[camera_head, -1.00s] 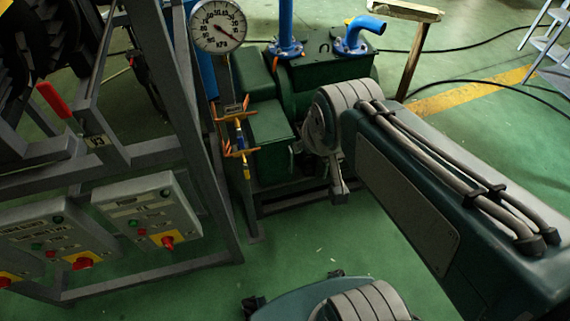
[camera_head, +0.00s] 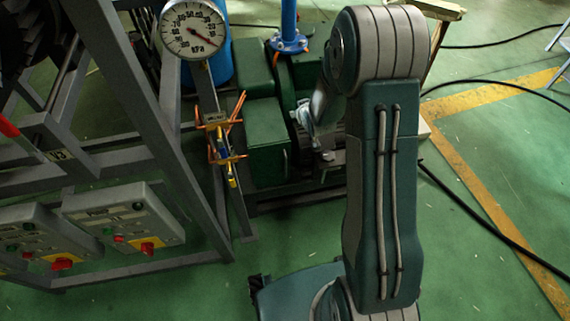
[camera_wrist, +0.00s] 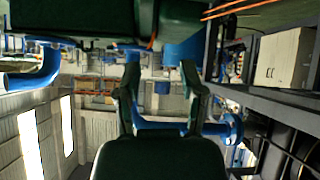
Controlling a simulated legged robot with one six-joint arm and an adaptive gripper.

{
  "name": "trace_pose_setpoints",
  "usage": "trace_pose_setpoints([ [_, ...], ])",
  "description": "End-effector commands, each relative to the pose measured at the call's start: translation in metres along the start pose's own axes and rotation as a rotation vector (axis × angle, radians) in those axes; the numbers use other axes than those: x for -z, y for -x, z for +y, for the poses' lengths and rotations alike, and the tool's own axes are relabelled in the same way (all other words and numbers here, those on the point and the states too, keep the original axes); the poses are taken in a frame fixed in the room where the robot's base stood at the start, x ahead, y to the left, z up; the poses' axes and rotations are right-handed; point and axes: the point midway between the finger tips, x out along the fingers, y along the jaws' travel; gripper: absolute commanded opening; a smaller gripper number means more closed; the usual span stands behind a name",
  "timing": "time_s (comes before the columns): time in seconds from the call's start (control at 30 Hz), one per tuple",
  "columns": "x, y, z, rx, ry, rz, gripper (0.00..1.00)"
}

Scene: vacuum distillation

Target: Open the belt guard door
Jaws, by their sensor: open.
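The green belt guard (camera_head: 267,143) is a box-like cover low on the pump unit in the head view, left of my arm. Its front face looks shut, with a small handle-like detail near its right edge. Green machine surfaces (camera_wrist: 70,18) lie along the top of that view, beyond the fingertips. I cannot tell whether anything touches.
A grey frame with a pressure gauge (camera_head: 193,30) and control boxes (camera_head: 125,215) stands on the left. Orange-handled valves (camera_head: 220,140) are close left of the guard. A blue pipe (camera_head: 288,25) rises behind. Green floor is open at right, crossed by black cables (camera_head: 470,218).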

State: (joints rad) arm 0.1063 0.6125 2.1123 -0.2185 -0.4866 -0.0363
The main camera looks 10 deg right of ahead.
Motion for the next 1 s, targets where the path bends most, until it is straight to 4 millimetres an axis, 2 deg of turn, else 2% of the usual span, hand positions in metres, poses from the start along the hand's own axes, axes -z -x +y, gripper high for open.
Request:
trace_pose_setpoints([
  [0.03, -0.017, -0.017, -0.002, 0.009, 0.001, 0.007, 0.51],
  [0.1, -0.036, -0.037, -0.006, 0.020, 0.003, 0.034, 0.51],
  [0.3, -0.099, -0.084, -0.020, 0.055, 0.001, 0.110, 0.51],
  [0.5, -0.172, -0.113, -0.038, 0.093, -0.019, 0.189, 0.51],
  [0.7, -0.234, -0.121, -0.054, 0.119, -0.049, 0.259, 0.51],
  [0.83, -0.253, -0.121, -0.060, 0.128, -0.059, 0.285, 0.51],
  [1.0, -0.254, -0.128, -0.062, 0.129, -0.060, 0.294, 0.51],
])
